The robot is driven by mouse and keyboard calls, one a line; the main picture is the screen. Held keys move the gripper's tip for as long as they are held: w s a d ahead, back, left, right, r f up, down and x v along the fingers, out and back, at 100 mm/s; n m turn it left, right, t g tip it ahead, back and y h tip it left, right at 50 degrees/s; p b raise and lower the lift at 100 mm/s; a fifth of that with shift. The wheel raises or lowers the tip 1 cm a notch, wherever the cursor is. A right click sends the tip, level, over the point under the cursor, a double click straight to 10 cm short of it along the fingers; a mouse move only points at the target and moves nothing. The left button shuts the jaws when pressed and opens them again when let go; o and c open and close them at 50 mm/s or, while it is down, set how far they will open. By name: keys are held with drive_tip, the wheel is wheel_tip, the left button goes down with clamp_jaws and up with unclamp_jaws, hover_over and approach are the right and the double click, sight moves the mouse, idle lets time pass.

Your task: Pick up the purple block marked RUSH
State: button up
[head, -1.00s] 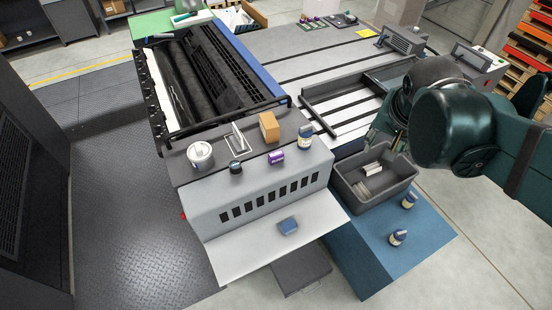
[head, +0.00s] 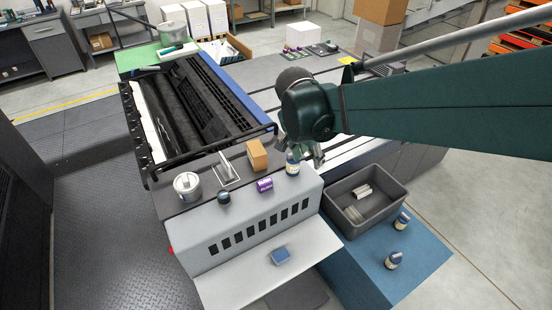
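The purple block (head: 265,185) lies on the grey top of the ink unit, with pale marking on its face too small to read for sure. A tan box (head: 257,155) stands behind it and a bottle with a pale label (head: 292,162) stands to its right. My gripper (head: 318,158) hangs at the end of the dark green arm, just right of the bottle and apart from the purple block. The fingers are small and partly hidden by the arm, so I cannot tell whether they are open or shut.
A white tin (head: 187,186), a small dark jar (head: 224,197) and a wire holder (head: 226,170) stand left of the block. A blue block (head: 281,256) lies on the lower pale shelf. A grey bin (head: 344,196) and two bottles (head: 402,220) (head: 393,260) are at right.

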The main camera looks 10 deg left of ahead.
sight(264, 182)
drive_tip(key=a+f+m, duration=0.1)
drive_tip(key=a+f, duration=0.5)
drive_tip(key=a, duration=0.3)
drive_tip(key=a+f+m+h+b, duration=0.1)
drive_tip(key=a+f+m, duration=0.1)
drive_tip(key=a+f, duration=0.4)
drive_tip(key=a, duration=0.2)
drive_tip(key=shift+w+a+f+h, duration=0.15)
drive_tip(key=shift+w+a+h, duration=0.05)
drive_tip(key=shift+a+h, duration=0.15)
drive_tip(key=shift+x, duration=1.3)
drive_tip(key=shift+s+p+x, duration=0.2)
drive_tip(key=shift+p+x, duration=0.15)
drive_tip(key=shift+x, duration=2.2)
drive_tip(key=shift+d, duration=0.1)
drive_tip(key=c, duration=0.9)
